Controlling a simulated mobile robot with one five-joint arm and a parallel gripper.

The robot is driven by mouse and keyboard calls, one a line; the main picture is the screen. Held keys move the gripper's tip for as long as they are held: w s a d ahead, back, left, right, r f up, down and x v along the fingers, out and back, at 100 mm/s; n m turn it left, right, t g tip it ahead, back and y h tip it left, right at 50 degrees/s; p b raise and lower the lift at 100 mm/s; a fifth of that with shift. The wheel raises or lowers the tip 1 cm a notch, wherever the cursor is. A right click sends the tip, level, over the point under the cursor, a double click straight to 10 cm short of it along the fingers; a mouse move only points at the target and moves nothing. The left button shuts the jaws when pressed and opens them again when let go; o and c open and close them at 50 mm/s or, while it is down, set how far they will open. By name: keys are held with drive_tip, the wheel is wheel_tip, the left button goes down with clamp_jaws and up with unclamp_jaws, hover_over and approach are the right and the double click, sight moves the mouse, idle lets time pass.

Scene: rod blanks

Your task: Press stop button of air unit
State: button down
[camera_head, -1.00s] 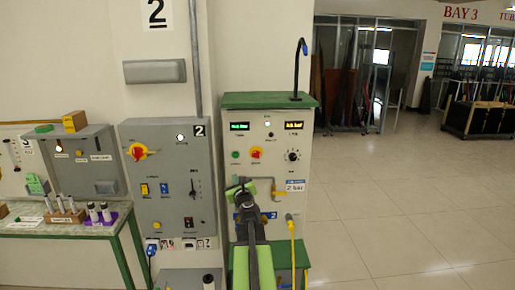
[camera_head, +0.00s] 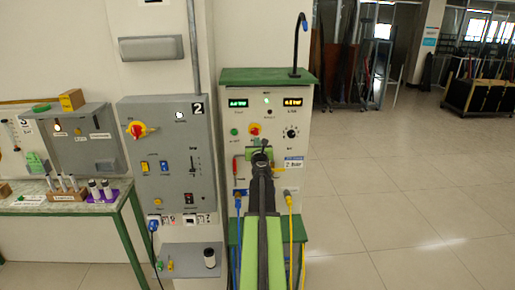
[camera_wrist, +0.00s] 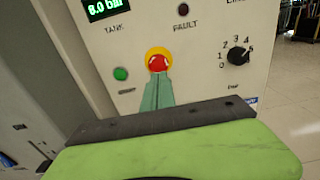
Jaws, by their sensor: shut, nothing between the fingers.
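The air unit (camera_head: 220,110) is a pale cabinet with a green top, right of centre in the head view. Its stop button (camera_head: 255,129) is red on a yellow collar; the wrist view shows it large (camera_wrist: 158,63), with a green button to its left. My gripper (camera_wrist: 157,80) is shut and empty, its green fingers pointing at the panel. In the wrist view the tips overlap the lower edge of the red button; I cannot tell whether they touch it. In the head view my gripper (camera_head: 259,147) is just below the button.
A dial (camera_wrist: 238,56) sits right of the button and a dark fault lamp (camera_wrist: 183,10) above it. Blue (camera_head: 238,215) and yellow (camera_head: 291,215) hoses hang below. A grey cabinet (camera_head: 170,205) with its own red-yellow switch stands left. Open floor lies right.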

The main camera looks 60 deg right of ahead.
sight(256, 130)
drive_tip(key=x, duration=0.6)
drive_tip(key=shift+w+d, duration=0.2)
drive_tip(key=shift+d, duration=0.05)
drive_tip(key=shift+x, duration=0.95)
drive_tip(key=shift+s+a+r, duration=0.1)
drive_tip(key=shift+a+r, duration=0.05)
drive_tip(key=shift+r, duration=0.3)
